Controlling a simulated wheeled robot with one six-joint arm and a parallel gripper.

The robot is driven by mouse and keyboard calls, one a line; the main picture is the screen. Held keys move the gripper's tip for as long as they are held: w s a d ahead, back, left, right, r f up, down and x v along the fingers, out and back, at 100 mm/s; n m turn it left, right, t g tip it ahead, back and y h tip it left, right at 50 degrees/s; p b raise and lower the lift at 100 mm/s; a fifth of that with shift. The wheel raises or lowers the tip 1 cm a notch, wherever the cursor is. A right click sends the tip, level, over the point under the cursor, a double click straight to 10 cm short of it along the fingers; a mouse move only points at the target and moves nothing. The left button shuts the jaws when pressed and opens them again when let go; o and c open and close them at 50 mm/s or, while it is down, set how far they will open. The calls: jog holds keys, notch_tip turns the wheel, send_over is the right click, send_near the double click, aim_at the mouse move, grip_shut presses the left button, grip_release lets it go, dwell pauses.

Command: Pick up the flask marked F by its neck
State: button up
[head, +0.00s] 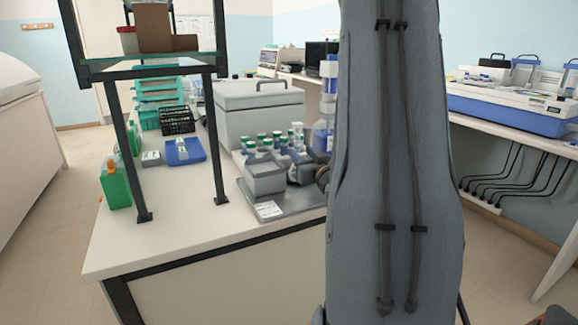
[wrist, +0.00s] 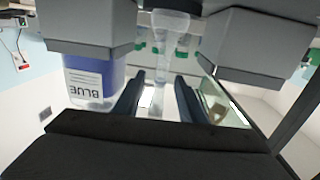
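In the wrist view, which is upside down, a clear flask neck (wrist: 162,68) stands between the two dark blue fingers of my gripper (wrist: 160,84). Gaps show on both sides of the neck, so the fingers are open around it and apart from it. In the head view my arm covers the right of the bench, and I cannot make out the flask there.
A bottle labelled BLUE (wrist: 90,80) stands close beside my gripper.

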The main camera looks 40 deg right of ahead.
aim_at(299, 150)
jog(key=x, duration=0.3)
jog(key=shift+w+r+p, duration=0.15)
jog(key=shift+w+p, duration=0.05)
jog(key=shift+p, duration=0.15)
jog(key=shift+p+x, duration=0.55)
jog(key=shift+x, duration=1.7)
jog(key=c, duration=0.9)
